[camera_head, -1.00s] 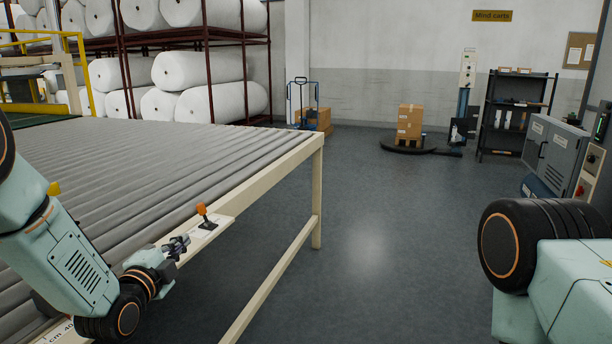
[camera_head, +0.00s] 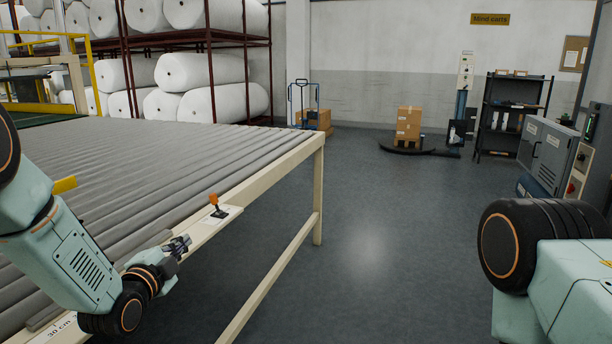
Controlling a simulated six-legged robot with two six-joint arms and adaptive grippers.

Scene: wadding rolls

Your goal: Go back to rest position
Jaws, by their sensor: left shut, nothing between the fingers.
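My left gripper (camera_head: 179,245) is shut and empty. It is over the cream edge rail of the roller table (camera_head: 318,190), at the lower left of the head view. A small orange-topped lever (camera_head: 215,203) stands on a pale plate on that rail, a little beyond and to the right of the gripper, apart from it. My right arm shows at the lower right, but its gripper is out of view.
Open grey floor (camera_head: 385,250) lies right of the table. Boxes (camera_head: 408,123) stand on a round dark platform at the back. A black shelf (camera_head: 513,115) and a grey cabinet (camera_head: 547,150) are at right. White wadding rolls (camera_head: 200,70) fill racks behind the table.

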